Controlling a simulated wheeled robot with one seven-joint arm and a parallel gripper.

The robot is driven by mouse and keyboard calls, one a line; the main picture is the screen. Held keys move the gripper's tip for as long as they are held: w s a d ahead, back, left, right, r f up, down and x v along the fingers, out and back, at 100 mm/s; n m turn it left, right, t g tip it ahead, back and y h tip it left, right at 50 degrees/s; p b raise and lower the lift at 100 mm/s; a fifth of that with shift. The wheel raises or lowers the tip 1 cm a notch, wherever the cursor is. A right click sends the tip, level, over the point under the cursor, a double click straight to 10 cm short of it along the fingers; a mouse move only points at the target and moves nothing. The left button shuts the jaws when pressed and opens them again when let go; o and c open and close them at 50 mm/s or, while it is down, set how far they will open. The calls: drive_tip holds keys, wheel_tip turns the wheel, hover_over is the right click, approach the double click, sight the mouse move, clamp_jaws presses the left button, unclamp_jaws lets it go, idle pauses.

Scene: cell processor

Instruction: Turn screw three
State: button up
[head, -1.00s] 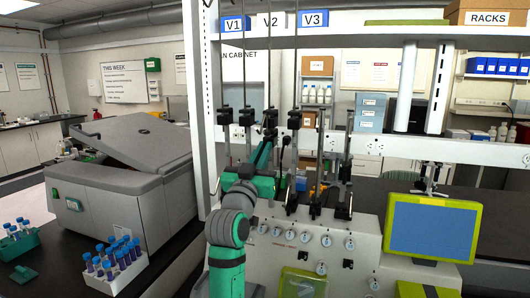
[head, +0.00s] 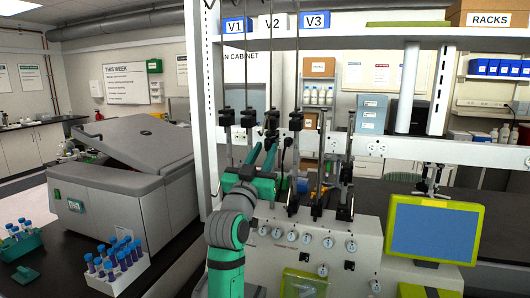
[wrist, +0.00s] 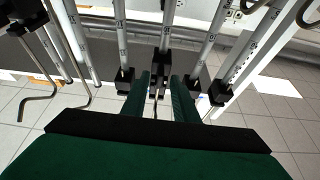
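Several upright metal screw posts with black blocks (head: 248,118) stand in a row above the white machine (head: 330,250). No number shows on them, so I cannot tell which is screw three. My gripper (head: 262,157) is green and is raised among the posts, left of the middle of the row. In the wrist view its two fingers (wrist: 161,98) stand apart. A thin bent metal rod (wrist: 157,96) shows between them, with a black block (wrist: 159,61) beyond. I cannot tell whether the rod touches either finger. Other bent rods (wrist: 50,85) hang at the left.
A grey centrifuge (head: 120,185) and a rack of blue-capped tubes (head: 118,262) stand left. A yellow-framed screen (head: 432,228) stands right. Neighbouring posts crowd my gripper.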

drive_tip(key=v, duration=1)
drive_tip(key=shift+s, duration=0.25)
drive_tip(key=shift+a+f, duration=0.1)
drive_tip(key=shift+a, duration=0.05)
